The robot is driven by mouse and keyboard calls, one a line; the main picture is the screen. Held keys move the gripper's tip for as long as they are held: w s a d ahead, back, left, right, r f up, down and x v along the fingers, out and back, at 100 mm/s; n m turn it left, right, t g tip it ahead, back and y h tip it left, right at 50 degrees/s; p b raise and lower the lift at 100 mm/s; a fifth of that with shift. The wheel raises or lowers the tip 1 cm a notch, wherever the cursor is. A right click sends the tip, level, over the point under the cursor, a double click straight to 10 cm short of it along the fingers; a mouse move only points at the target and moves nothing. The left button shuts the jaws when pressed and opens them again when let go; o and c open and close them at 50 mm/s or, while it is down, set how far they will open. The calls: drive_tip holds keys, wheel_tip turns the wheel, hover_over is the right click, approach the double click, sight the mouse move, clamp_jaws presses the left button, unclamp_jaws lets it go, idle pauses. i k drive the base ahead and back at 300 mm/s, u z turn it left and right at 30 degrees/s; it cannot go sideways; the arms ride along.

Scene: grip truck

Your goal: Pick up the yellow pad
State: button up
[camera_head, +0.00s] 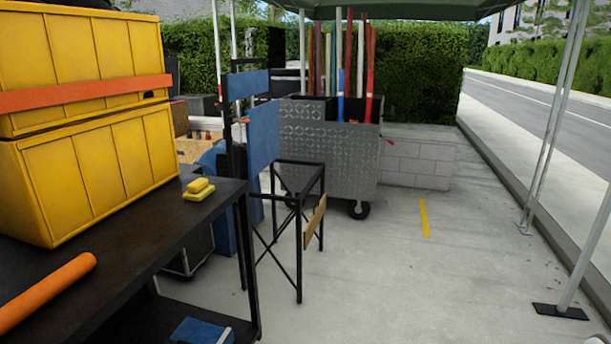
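A small yellow pad (199,191) lies on the dark table (150,228), near its far right corner. It looks like two yellow pieces, a smaller one (198,184) on top of a wider, flatter one; I cannot tell whether they are joined. The pad sits just right of a large yellow crate, apart from it. My gripper is not in this view, and nothing touches the pad from above.
Two yellow crates (90,180) are stacked on the table with an orange strap. An orange tube (45,292) lies at the front left. A blue folding chair (263,140) stands just beyond the table's right edge, before a metal cart (330,150). Concrete floor (400,280) at right is open.

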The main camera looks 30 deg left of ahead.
sight(200, 188)
drive_tip(key=u, duration=0.35)
drive_tip(key=i, duration=1.6)
drive_tip(key=u, duration=1.35)
drive_tip(key=i, duration=1)
drive_tip(key=u, duration=1.05)
drive_tip(key=i, duration=0.55)
drive_tip(key=u, duration=0.25)
